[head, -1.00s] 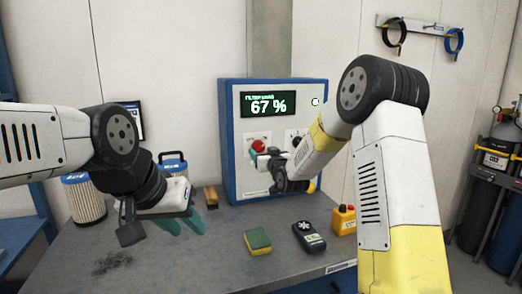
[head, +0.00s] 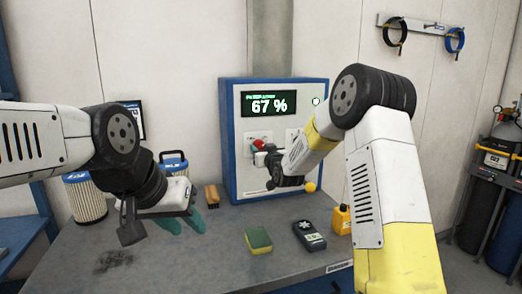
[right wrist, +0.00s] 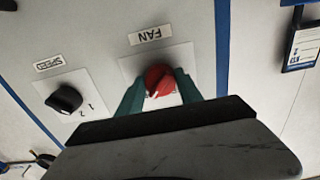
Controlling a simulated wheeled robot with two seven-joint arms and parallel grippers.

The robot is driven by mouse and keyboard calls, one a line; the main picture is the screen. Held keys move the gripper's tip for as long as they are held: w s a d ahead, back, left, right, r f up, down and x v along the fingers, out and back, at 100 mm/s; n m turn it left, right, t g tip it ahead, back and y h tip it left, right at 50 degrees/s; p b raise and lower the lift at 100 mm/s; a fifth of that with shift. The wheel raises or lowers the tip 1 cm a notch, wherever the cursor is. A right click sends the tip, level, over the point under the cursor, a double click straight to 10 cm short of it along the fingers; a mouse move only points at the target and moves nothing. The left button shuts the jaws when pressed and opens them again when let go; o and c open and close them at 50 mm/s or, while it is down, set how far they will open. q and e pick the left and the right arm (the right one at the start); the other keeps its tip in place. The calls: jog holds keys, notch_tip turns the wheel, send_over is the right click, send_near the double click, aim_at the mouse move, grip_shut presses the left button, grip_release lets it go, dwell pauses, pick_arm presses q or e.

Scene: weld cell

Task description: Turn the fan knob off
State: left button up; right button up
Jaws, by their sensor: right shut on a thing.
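The red fan knob (right wrist: 158,80) sits on a white plate under an upside-down FAN label (right wrist: 151,35) in the right wrist view. My right gripper (right wrist: 161,90) has its teal fingers on both sides of the knob and is shut on it. In the head view the knob (head: 259,144) is partly hidden by my right gripper (head: 258,153), at the front of the blue-framed control panel (head: 233,185). My left gripper (head: 183,223) hangs above the bench at the left, its teal fingers apart and empty.
The black speed knob (right wrist: 64,98) is beside the fan knob. The panel display (head: 268,104) reads 67 %. On the bench (head: 215,260) are a sponge (head: 258,240), a handheld meter (head: 309,236), a brush (head: 211,196) and a filter cartridge (head: 85,198).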

jog(key=n, duration=0.4)
jog(key=shift+n, duration=0.3)
jog(key=n, duration=0.4)
jog(key=shift+n, duration=0.3)
jog(key=n, duration=0.4)
jog(key=shift+d+n, duration=0.1)
jog(key=shift+n, duration=2.3)
jog(key=o, duration=1.4)
jog(key=shift+c, duration=0.2)
